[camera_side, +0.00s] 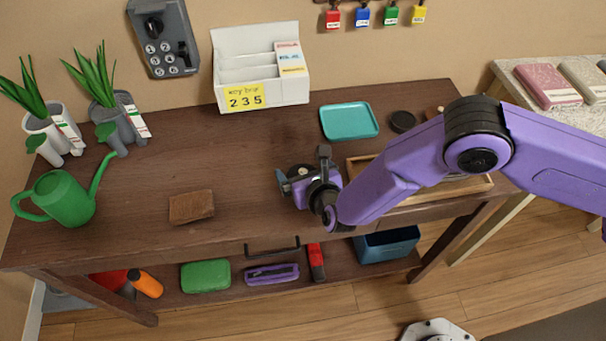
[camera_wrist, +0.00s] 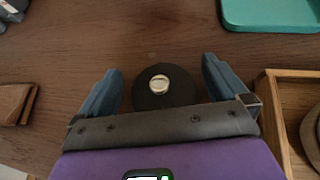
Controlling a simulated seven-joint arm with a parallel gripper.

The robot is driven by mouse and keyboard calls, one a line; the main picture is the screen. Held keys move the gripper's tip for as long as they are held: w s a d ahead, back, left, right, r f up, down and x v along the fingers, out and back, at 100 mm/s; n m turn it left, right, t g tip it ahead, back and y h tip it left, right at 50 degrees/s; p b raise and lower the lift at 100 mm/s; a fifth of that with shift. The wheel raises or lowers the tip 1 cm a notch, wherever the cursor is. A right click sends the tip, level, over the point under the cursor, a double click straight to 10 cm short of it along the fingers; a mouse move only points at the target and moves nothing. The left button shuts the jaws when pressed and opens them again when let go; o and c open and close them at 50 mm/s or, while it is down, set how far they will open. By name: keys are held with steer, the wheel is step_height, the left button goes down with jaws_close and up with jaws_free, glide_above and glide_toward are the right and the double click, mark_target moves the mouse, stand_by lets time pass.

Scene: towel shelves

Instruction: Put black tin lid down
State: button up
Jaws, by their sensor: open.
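The black tin lid (camera_wrist: 150,100) is a round dark disc with a pale metal knob on top. In the wrist view it lies between the two blue fingers of my gripper (camera_wrist: 162,66), with a gap on each side. It appears to rest flat on the brown table. In the side view my gripper (camera_side: 302,172) is low over the middle of the table, open. The lid (camera_side: 299,168) shows there only in part, behind the fingers.
A teal tray (camera_side: 349,121) lies behind, with a black disc (camera_side: 402,121) to its right. A wooden tray (camera_side: 440,194) is close on the right. A brown wallet-like block (camera_side: 191,207) and green watering can (camera_side: 62,198) stand left. Table between is clear.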

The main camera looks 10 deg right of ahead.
steer(key=c, duration=1.1)
steer(key=shift+r, duration=0.1)
